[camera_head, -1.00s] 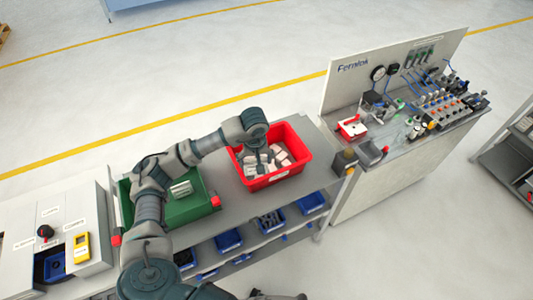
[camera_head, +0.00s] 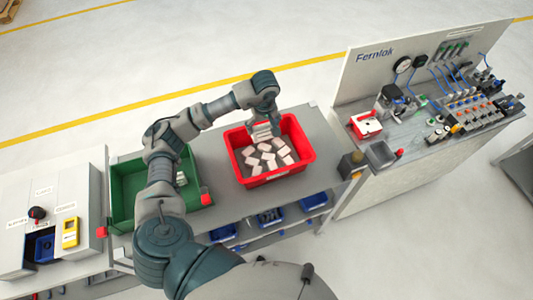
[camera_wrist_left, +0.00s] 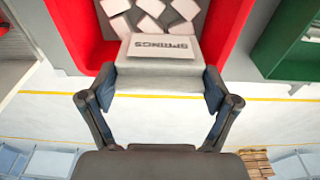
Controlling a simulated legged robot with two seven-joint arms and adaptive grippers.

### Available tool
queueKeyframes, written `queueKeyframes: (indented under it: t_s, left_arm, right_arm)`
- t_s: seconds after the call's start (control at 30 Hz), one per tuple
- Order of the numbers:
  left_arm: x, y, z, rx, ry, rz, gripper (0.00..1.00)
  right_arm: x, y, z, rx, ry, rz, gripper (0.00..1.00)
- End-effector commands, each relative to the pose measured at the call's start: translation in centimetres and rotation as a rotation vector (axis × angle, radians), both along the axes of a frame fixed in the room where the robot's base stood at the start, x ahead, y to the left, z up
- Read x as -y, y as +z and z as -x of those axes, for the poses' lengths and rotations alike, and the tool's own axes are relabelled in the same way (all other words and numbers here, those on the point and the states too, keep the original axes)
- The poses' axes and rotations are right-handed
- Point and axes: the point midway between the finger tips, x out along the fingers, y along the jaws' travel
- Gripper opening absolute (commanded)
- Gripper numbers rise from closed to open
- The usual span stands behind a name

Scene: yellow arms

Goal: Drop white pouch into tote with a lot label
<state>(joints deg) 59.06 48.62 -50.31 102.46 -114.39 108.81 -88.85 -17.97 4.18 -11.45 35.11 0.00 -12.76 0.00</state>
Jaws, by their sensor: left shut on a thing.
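My left gripper (camera_head: 264,118) is shut on a white pouch (camera_head: 262,131), at the back left part of the red tote (camera_head: 308,150). In the left wrist view the pouch (camera_wrist_left: 155,82) reads "SPRINGS" and sits between the two fingers (camera_wrist_left: 158,92). Several other white pouches (camera_head: 268,160) lie on the red tote's floor. The green tote (camera_head: 122,190) stands to the left with a pale item (camera_head: 181,178) in it, partly hidden by my left arm. A pale label on the red tote's front is too small to read. My right gripper is out of view.
A grey box with a yellow device (camera_head: 70,232) stands left of the green tote. A bench with a "Fernlok" panel (camera_head: 376,57) and fittings stands to the right. Blue bins (camera_head: 270,216) sit on a lower shelf. Grey tabletop is bare around the red tote.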

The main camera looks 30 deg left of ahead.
Motion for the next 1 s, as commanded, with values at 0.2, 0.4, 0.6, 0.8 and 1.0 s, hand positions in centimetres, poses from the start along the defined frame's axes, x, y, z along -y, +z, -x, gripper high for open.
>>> queueKeyframes:
  t_s: [0.2, 0.4, 0.6, 0.8, 1.0]
  left_arm:
    - [-0.1, -3.0, -0.2, -0.003, 0.0, 0.002, 0.52]
    - [-0.1, -3.2, -0.1, 0.0, 0.001, 0.001, 0.52]
    - [0.0, -3.1, -0.1, 0.001, 0.001, 0.001, 1.0]
    - [0.1, -3.2, -0.1, -0.001, 0.0, -0.001, 1.0]
    - [0.0, -2.7, -0.1, 0.0, 0.0, 0.001, 1.0]
  right_arm:
    - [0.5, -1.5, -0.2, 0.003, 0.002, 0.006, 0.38]
    - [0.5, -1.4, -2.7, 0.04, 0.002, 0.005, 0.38]
    - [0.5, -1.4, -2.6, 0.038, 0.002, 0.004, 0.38]
    - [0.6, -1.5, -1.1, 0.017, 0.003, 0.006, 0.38]
    - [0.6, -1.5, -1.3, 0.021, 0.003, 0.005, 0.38]
